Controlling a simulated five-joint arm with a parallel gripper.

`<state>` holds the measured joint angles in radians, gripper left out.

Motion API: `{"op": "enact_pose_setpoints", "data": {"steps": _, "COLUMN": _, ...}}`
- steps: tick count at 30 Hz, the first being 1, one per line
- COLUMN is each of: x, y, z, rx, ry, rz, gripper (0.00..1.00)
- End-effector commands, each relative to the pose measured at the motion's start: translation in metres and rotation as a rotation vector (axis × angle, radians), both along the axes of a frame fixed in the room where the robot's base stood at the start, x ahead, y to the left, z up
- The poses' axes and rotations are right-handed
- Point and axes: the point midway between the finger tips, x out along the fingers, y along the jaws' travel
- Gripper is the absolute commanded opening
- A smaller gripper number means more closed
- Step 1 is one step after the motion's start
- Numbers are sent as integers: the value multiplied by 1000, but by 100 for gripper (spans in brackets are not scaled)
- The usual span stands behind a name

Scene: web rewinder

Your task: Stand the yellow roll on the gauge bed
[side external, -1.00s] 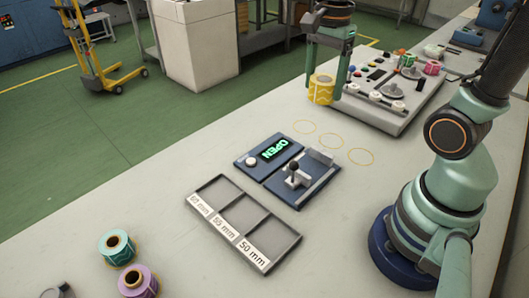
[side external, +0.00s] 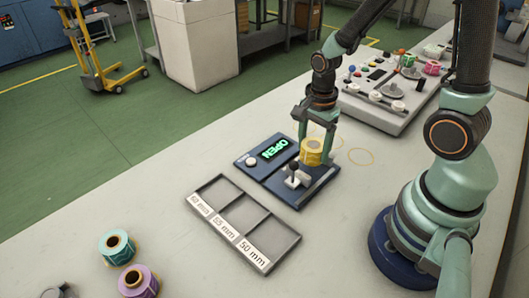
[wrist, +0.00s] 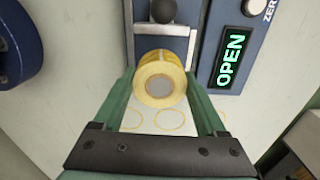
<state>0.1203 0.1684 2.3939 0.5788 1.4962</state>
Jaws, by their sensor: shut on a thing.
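The yellow roll (side external: 312,153) is held between the fingers of my gripper (side external: 313,148), at the far right end of the blue gauge bed (side external: 318,186). In the wrist view the roll (wrist: 160,84) sits between the two green fingers, its pale core facing the camera. It appears close to the grey block (wrist: 165,42) of the gauge. I cannot tell whether the roll touches the bed. The gauge's lever with a black knob (side external: 294,166) stands in front of it. The green display (side external: 274,149) reads OPEN.
A grey sorting tray (side external: 262,213) with three compartments, labelled in mm, lies in front of the gauge. A teal roll (side external: 116,246) and a purple roll (side external: 138,281) stand at lower left. A control panel (side external: 385,104) is behind. Yellow circles (side external: 360,156) mark the bench.

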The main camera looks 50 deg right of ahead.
Motion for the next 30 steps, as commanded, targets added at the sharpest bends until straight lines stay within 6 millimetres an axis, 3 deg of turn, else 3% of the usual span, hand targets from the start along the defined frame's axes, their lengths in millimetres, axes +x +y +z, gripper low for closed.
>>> {"op": "enact_pose_setpoints", "data": {"steps": 10, "x": -1, "y": 0, "z": -33, "rx": 0, "ry": 3, "rz": 0, "gripper": 15}}
{"op": "enact_pose_setpoints", "data": {"steps": 24, "x": 0, "y": 0, "z": -40, "rx": 0, "ry": 0, "rz": 0, "gripper": 15}}
{"op": "enact_pose_setpoints", "data": {"steps": 25, "x": 0, "y": 0, "z": -40, "rx": 0, "ry": 0, "rz": 0, "gripper": 78}}
{"op": "enact_pose_setpoints", "data": {"steps": 27, "x": 0, "y": 0, "z": -40, "rx": 0, "ry": 0, "rz": 0, "gripper": 100}}
{"op": "enact_pose_setpoints", "data": {"steps": 30, "x": 0, "y": 0, "z": -40, "rx": 0, "ry": 0, "rz": 0, "gripper": 100}}
